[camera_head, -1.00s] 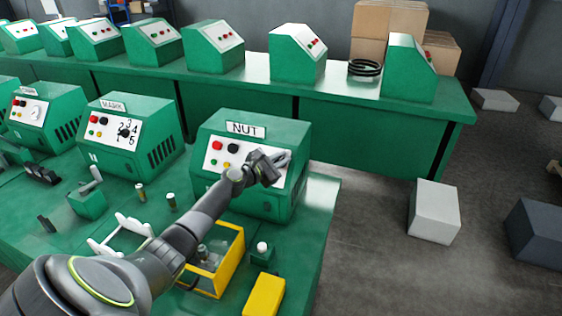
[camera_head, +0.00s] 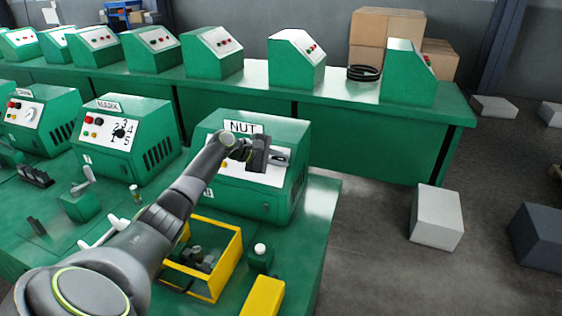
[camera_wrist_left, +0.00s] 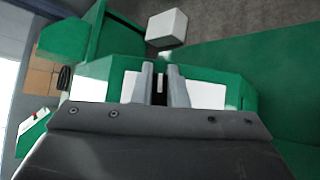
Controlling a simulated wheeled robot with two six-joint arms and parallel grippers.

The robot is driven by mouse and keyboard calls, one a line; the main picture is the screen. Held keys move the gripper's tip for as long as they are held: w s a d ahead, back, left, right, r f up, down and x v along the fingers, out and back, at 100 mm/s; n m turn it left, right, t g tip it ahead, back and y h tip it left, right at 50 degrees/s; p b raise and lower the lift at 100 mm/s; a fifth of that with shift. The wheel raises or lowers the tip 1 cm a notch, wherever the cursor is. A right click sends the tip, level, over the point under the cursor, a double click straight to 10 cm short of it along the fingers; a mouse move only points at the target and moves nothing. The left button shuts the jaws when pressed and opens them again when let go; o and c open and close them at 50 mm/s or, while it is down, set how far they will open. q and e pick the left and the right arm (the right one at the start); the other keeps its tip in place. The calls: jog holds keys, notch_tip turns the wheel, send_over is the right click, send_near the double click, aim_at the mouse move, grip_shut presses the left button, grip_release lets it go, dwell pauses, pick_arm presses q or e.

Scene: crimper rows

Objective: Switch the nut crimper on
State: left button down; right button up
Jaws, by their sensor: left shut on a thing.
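The nut crimper (camera_head: 258,202) is a green box with a sloped white panel and a NUT label (camera_head: 243,127). It stands at the right end of the near bench. My left gripper (camera_head: 280,159) is at the right part of that panel. In the left wrist view the two fingers (camera_wrist_left: 161,85) are close together in front of the white panel (camera_wrist_left: 205,95), shut on a small dark thing, seemingly the panel's knob. The gripper and wrist hide most of the panel's buttons and the knob's setting. My right gripper is not in view.
The mark crimper (camera_head: 125,145) stands left of the nut crimper. A yellow open-frame box (camera_head: 232,262), a small green block with a white button (camera_head: 260,257) and a yellow block (camera_head: 262,297) lie in front. A back bench (camera_head: 350,125) holds more green machines.

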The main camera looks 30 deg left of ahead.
pick_arm(q)
jog(key=shift+s+a+f+m+g, duration=0.1)
jog(key=shift+s+f+m+g, duration=0.05)
jog(key=shift+f+m+g, duration=0.3)
jog(key=shift+r, duration=0.1)
jog(key=c, duration=1.4)
grip_release()
jog(key=shift+r, duration=0.1)
jog(key=shift+c, duration=0.2)
jog(key=shift+a, duration=0.1)
jog(key=shift+r, duration=0.1)
jog(key=b+v, duration=0.4)
jog(key=v, duration=1.3)
